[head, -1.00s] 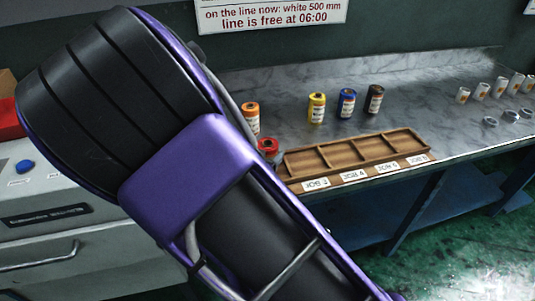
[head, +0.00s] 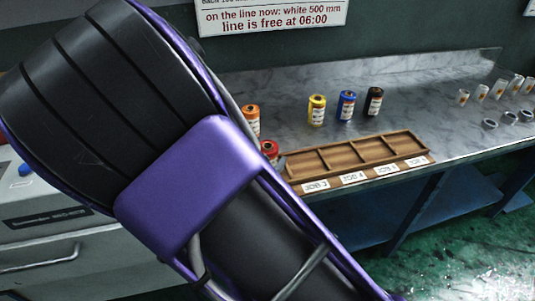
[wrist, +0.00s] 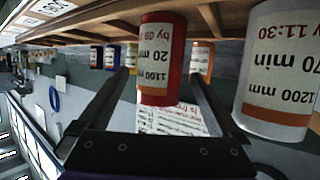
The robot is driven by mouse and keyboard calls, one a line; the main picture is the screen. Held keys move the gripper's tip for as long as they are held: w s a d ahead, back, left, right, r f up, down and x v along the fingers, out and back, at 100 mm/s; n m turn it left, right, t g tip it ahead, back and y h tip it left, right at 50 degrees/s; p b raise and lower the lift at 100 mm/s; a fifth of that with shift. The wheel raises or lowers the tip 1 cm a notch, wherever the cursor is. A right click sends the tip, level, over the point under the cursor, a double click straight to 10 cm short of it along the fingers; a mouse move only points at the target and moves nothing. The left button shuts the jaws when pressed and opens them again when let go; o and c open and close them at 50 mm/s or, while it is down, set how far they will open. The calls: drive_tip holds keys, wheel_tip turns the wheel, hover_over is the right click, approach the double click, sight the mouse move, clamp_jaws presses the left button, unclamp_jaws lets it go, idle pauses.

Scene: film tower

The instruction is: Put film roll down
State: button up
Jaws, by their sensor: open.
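The red film roll (head: 269,150) shows at the left end of the wooden tray (head: 378,170), partly hidden by my arm in the head view. In the wrist view, which is upside down, the red film roll (wrist: 162,60) stands upright between the fingers of my gripper (wrist: 160,78). The fingers are open, with a gap on each side of the roll. Its label is partly readable, with "20 min". My gripper is hidden in the head view.
A large white roll (wrist: 280,70) stands close beside one finger in the wrist view. Orange (head: 251,119), yellow (head: 317,109), blue (head: 346,105) and black (head: 374,101) rolls stand behind the tray. The visible tray compartments are empty. Several small white containers (head: 498,88) stand at the right.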

drive_tip(key=p+v, duration=0.2)
drive_tip(key=v, duration=0.7)
drive_tip(key=shift+s+r, duration=0.15)
drive_tip(key=shift+s, duration=0.2)
